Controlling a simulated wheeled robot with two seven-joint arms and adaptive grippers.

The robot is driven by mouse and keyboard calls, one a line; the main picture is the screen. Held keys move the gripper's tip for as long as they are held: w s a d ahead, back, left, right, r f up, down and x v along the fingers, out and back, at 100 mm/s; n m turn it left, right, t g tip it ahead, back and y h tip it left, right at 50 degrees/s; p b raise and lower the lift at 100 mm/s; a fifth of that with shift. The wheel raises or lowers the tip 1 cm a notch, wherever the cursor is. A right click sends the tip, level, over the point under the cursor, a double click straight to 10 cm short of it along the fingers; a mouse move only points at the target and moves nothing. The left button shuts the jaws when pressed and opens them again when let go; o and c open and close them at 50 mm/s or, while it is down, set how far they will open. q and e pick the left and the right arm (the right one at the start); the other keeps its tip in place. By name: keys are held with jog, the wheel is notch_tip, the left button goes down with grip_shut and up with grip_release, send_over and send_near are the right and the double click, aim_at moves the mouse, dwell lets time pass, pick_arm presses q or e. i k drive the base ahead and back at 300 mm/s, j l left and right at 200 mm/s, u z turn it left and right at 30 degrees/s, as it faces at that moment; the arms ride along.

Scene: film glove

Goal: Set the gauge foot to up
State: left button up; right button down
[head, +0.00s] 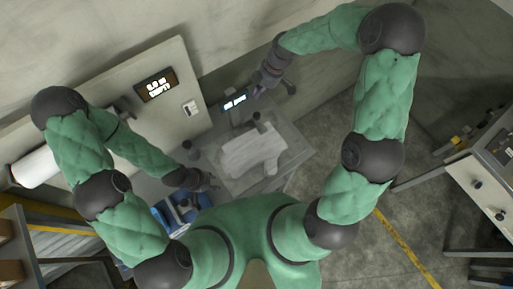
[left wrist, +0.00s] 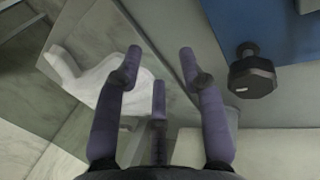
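A white glove-shaped film piece (head: 252,152) lies on a grey plate (head: 290,160) in the head view, and it also shows in the left wrist view (left wrist: 105,75). A small dark display with white letters (head: 235,102) stands at the plate's back edge. A dark knob-like part (head: 258,120) rises at the film's far side; I cannot tell if it is the gauge foot. My right gripper (head: 275,86) is just right of the display, small and dark, its grip unclear. My left gripper (head: 208,182) is left of the plate. In the left wrist view (left wrist: 160,65) its fingers are spread, with nothing between them.
A panel with a lit display (head: 156,86) and a white switch plate (head: 191,108) stands at the back left. A blue machine (head: 180,213) is below my left gripper. A black faceted knob (left wrist: 252,72) shows in the left wrist view. A white roll (head: 36,168) lies far left.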

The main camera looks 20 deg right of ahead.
aim_at(255, 116)
jog(key=k, duration=1)
